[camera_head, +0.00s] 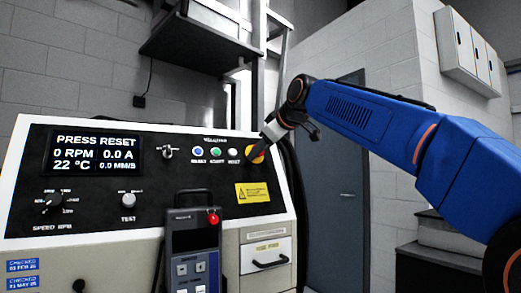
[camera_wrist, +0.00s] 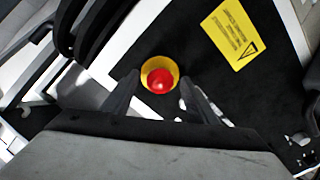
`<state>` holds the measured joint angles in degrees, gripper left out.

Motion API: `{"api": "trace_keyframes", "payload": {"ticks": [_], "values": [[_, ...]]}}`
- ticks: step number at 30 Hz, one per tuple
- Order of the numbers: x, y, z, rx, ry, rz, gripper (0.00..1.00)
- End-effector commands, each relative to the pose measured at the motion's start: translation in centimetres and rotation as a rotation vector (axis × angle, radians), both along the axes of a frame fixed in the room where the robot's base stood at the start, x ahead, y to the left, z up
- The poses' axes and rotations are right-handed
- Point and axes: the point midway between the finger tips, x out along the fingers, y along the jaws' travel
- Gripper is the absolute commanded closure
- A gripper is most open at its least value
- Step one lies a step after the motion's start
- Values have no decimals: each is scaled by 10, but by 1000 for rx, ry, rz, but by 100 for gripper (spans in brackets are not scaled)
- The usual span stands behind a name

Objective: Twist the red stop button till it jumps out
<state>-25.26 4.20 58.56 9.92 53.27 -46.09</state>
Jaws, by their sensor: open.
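The red stop button (camera_wrist: 160,80) shows in the wrist view as a round red cap on a yellow ring, on the black panel. In the head view the yellow ring (camera_head: 257,154) shows at the panel's right end, and my gripper covers much of the button. My gripper (camera_wrist: 160,93) is open, with one dark finger on each side of the button's near edge. I cannot tell whether the fingers touch it. In the head view my gripper (camera_head: 263,147) is right at the button, coming in from the right.
The control panel (camera_head: 100,215) carries a display (camera_head: 97,154) reading "PRESS RESET", knobs and several small buttons. A yellow warning label (camera_head: 253,193) is below the stop button. A handheld pendant (camera_head: 193,250) with a red knob stands in front. Dark cables (camera_wrist: 92,40) run beside the panel.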

Motion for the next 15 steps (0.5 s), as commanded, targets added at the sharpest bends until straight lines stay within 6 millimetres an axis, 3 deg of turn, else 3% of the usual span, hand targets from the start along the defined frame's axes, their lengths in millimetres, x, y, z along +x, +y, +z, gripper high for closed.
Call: {"api": "trace_keyframes", "payload": {"ticks": [15], "values": [[-25, -17, 15, 0, 0, 0, 47]]}}
